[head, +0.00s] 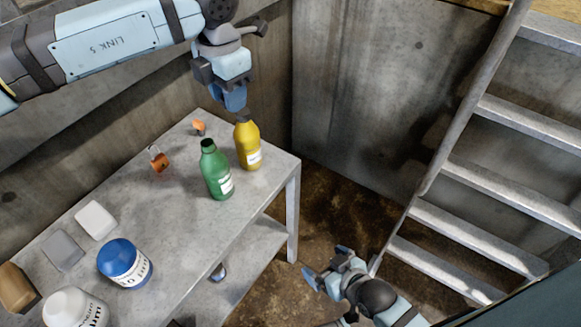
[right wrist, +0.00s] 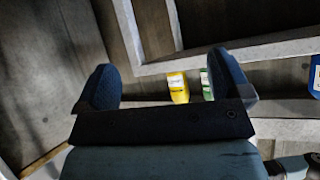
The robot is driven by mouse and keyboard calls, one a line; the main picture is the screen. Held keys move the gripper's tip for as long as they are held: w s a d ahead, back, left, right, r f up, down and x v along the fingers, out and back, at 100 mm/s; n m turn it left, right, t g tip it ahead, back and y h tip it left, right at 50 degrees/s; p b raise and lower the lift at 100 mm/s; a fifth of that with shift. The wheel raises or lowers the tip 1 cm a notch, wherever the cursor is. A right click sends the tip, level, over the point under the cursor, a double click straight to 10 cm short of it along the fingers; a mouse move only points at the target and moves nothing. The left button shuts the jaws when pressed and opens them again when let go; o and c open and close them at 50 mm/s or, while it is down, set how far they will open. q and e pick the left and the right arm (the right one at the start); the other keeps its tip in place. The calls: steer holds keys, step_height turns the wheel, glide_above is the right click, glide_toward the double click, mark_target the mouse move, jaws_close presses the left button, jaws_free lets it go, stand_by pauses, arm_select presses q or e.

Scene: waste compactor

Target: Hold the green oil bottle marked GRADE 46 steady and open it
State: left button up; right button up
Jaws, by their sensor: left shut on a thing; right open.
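The green bottle (head: 215,172) stands upright on the grey table with its dark green cap on. Its white label is too small to read. In the right wrist view the green bottle (right wrist: 207,84) is partly hidden behind a finger. My left gripper (head: 235,97) is above the table's far end, apart from the green bottle. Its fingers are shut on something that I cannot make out. My right gripper (head: 326,264) is open and empty, low and to the right of the table. Its spread fingers (right wrist: 168,85) show in its wrist view.
A yellow bottle (head: 247,147) stands close beside the green one, below my left gripper. An orange padlock (head: 160,161), a blue-lidded jar (head: 125,264) and a white jar (head: 72,310) are on the table (head: 170,225). A metal ladder (head: 450,180) rises at the right.

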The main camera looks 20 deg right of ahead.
arm_select(q)
steer(key=shift+a, duration=0.15)
steer(key=shift+a+f+p, duration=0.2)
steer(key=shift+a+p, duration=0.1)
steer(key=a+f+n+p, duration=0.2)
steer(key=a+n, duration=0.1)
steer(key=a, duration=0.3)
steer(key=a+f+n+p, duration=0.2)
steer(key=a+f+n, duration=0.1)
steer(key=a, duration=0.3)
steer(key=n+p, duration=0.5)
steer(key=n, duration=0.2)
glide_above(145, 237)
step_height(145, 237, down, 20)
steer(key=shift+r, duration=0.1)
step_height(145, 237, down, 5)
steer(key=shift+r, duration=0.2)
arm_select(e)
step_height(145, 237, up, 7)
steer(key=shift+s+d+n, duration=0.3)
steer(key=shift+s+d, duration=0.05)
steer(key=shift+s, duration=0.05)
steer(key=shift+r, duration=0.1)
